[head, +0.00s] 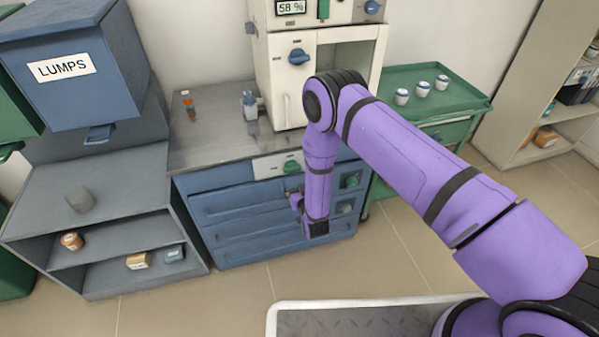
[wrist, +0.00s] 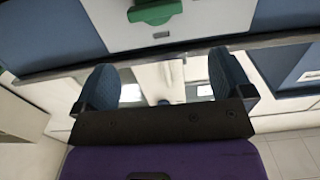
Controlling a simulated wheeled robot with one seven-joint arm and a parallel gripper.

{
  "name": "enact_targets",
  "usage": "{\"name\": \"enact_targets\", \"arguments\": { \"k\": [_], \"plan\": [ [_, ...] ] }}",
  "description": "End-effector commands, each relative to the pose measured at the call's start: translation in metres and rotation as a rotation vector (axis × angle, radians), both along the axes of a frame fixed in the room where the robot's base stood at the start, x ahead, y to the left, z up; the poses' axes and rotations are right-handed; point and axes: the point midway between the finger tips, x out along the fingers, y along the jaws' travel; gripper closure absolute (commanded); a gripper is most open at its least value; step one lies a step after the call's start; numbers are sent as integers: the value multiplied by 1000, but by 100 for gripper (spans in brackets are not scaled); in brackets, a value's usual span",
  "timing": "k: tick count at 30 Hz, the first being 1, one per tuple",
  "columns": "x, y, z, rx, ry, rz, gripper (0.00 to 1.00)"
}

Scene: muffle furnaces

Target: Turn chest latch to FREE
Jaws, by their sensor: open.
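The blue drawer chest (head: 225,208) stands below the steel worktop. A white plate on its top front edge carries a green latch knob (head: 291,167). In the wrist view the green knob (wrist: 155,12) shows at the top edge, lying roughly crosswise on the pale plate (wrist: 215,18). My gripper (wrist: 163,88) is open, its two blue-grey pads apart with nothing between them. In the head view my gripper (head: 296,202) is partly hidden by my purple wrist, in front of the chest and a little below the knob. It is apart from the knob. Lettering beside the knob is unreadable.
A white furnace (head: 290,88) with a blue knob stands on the worktop (head: 215,130). A small bottle (head: 250,105) and an orange item (head: 188,102) stand to its left. A blue LUMPS bin (head: 75,85) is far left. A green cabinet (head: 450,130) is right.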

Motion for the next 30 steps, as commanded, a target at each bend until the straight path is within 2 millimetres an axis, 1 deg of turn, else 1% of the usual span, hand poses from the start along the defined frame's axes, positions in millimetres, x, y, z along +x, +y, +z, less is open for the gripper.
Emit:
{"name": "enact_targets", "arguments": {
  "k": [1,3,6,9,11,14,18,24,30],
  "plan": [
    [-7,0,-10,-1,-10,3,2],
    [-15,0,-19,-1,-23,5,2],
    [-19,-1,-24,0,-34,6,2],
    [-15,1,-25,1,-39,6,2],
    [-9,2,-25,1,-40,5,2],
    [5,6,-24,1,-41,5,2],
    [30,13,-24,0,-41,5,2],
    [61,22,-24,0,-40,5,2],
    [79,27,-24,1,-38,6,2]
  ]
}}
